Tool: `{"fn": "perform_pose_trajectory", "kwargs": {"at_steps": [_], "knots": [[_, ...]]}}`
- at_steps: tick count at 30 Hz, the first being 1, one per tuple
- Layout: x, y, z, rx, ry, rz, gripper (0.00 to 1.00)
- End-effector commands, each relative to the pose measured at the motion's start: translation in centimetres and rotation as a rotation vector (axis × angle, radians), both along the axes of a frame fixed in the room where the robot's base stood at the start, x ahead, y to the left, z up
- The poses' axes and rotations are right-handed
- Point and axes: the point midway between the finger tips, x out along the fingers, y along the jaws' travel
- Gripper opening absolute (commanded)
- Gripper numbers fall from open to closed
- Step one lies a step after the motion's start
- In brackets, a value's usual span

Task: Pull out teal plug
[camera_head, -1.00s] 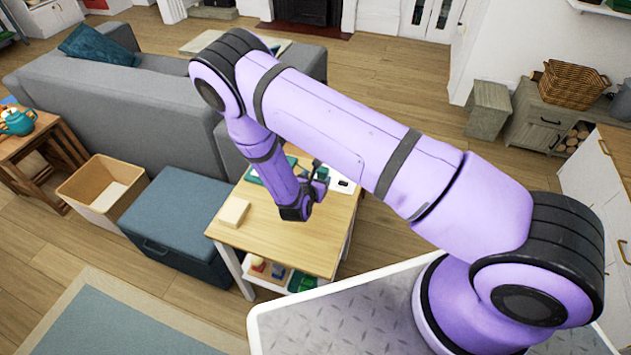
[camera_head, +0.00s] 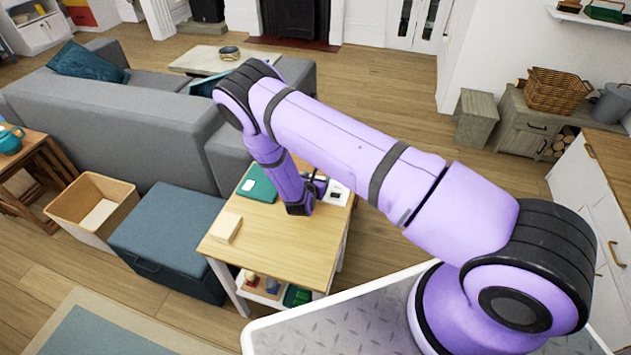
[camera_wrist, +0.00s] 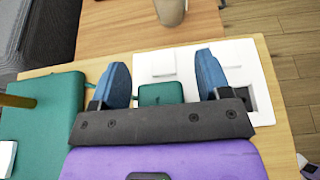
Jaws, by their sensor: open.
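The teal plug (camera_wrist: 160,94) sits at the near edge of a white socket board (camera_wrist: 156,67) on the wooden side table (camera_head: 280,240). My gripper (camera_wrist: 162,62) is open, with its blue fingers on either side of the plug. Gaps show between both fingers and the plug, and nothing is held. The lower part of the plug is hidden behind the dark gripper body. In the head view the board (camera_head: 338,194) shows beside my wrist at the table's right side; the plug cannot be made out there.
A teal case (camera_wrist: 45,112) lies left of the gripper, with a brown rod over it. A cream block (camera_head: 226,228) lies on the table's front left. A blue storage box (camera_head: 170,235) and a grey sofa (camera_head: 120,115) stand to the left. The table's front is clear.

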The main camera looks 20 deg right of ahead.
Motion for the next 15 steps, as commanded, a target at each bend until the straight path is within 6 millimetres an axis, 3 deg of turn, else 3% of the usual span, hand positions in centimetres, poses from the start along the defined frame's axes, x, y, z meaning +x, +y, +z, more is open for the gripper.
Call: {"fn": "perform_pose_trajectory", "kwargs": {"at_steps": [2,9,15], "knots": [[0.00,0.00,0.01,0.000,0.000,0.000,0.70],[-0.01,0.02,0.02,0.000,0.000,0.000,0.17],[-0.02,0.03,0.06,0.001,-0.001,0.000,0.16]]}}
